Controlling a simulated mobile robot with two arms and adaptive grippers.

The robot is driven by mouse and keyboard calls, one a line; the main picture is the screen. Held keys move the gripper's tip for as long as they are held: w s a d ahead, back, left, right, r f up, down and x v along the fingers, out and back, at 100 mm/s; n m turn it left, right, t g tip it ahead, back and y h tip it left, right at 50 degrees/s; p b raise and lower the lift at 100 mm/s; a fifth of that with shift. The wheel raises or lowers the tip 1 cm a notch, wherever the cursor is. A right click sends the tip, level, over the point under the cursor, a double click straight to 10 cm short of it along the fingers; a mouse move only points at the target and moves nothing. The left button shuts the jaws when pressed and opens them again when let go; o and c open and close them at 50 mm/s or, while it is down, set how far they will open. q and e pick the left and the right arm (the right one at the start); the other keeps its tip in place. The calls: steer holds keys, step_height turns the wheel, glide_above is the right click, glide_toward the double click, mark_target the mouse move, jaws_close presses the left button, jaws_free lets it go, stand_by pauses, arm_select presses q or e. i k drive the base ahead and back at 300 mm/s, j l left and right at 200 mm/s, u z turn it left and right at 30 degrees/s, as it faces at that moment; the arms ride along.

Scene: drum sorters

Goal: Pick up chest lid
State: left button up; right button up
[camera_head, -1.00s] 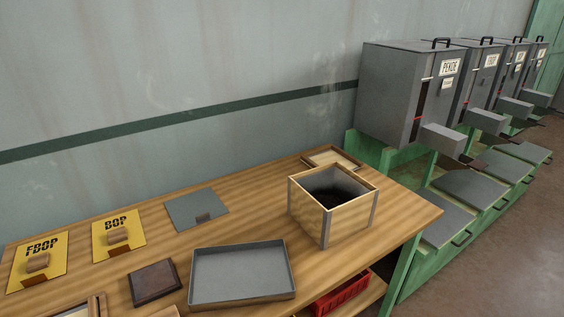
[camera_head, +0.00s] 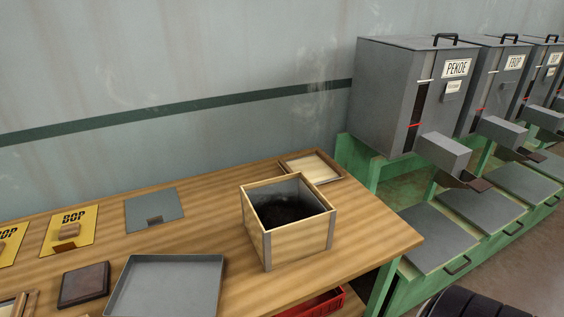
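The open wooden chest (camera_head: 288,222) stands upright near the right end of the table, with metal strips on its corners. Dark loose material lies inside it. A flat, pale wooden panel with a raised frame, which looks like the chest lid (camera_head: 314,166), lies on the table just behind the chest, near the back right corner. The chest's back corner hides a small part of its near edge. Neither of my grippers is in view.
The wooden table (camera_head: 340,240) also holds a grey tray (camera_head: 165,285), a dark square block (camera_head: 84,284), a grey plate (camera_head: 154,209) and yellow cards (camera_head: 70,230). Grey machines on green stands (camera_head: 405,95) are at right. A red crate (camera_head: 312,304) sits below the table.

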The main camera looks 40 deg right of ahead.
mark_target(320, 169)
steer(key=k+l, duration=0.1)
steer(key=l, duration=0.3)
steer(key=k+l+u, duration=0.1)
steer(key=l, duration=0.3)
steer(key=k+l+u, duration=0.1)
steer(key=l, duration=0.3)
steer(key=k+l, duration=0.2)
steer(key=l, duration=0.15)
steer(key=k+l+u, duration=0.1)
steer(key=l, duration=0.3)
steer(key=k+l, duration=0.2)
steer(key=l, duration=0.2)
steer(key=k+l+u, duration=0.1)
steer(key=l, duration=0.25)
